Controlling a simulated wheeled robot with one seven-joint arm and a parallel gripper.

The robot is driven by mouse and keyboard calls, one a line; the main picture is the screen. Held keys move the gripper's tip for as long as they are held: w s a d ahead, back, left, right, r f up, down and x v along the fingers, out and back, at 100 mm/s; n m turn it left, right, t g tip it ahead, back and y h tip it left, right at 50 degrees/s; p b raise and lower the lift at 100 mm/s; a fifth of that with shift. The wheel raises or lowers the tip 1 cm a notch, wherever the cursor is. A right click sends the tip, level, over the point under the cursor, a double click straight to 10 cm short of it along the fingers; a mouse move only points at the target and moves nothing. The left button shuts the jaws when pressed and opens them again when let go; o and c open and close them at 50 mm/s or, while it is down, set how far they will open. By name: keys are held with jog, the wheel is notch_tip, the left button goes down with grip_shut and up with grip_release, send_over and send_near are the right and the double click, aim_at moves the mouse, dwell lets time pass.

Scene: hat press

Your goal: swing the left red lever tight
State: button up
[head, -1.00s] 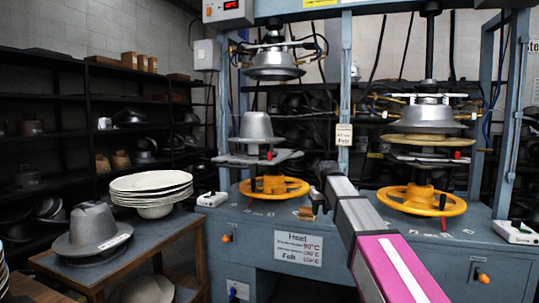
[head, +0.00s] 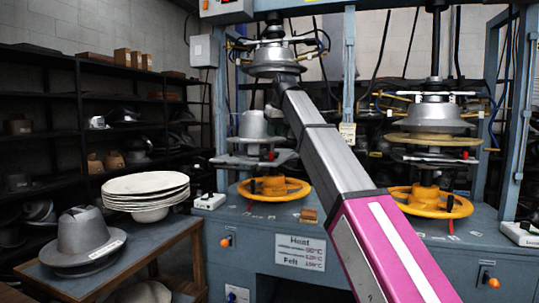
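The left red lever (head: 271,156) shows as a small red tip at the left press station, just below the grey hat mould (head: 253,128) and at the edge of its plate. It is small, and I cannot tell how far it is swung. My arm reaches up and leftward across the picture, its far end beside the mould, right of the lever. My gripper's fingers are hidden behind the arm, so their opening and any contact do not show. A yellow handwheel (head: 274,189) sits below the lever.
The upper mould (head: 271,62) hangs above the left station. The right station has its own red knob (head: 465,155) and yellow handwheel (head: 431,203). A small brown block (head: 308,217) lies on the press bench. A table (head: 133,242) with a hat form and stacked plates stands left.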

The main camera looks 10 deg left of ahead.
aim_at(271, 154)
jog(key=x, duration=1)
jog(key=shift+d+f, duration=0.1)
jog(key=shift+f, duration=0.05)
grip_shut()
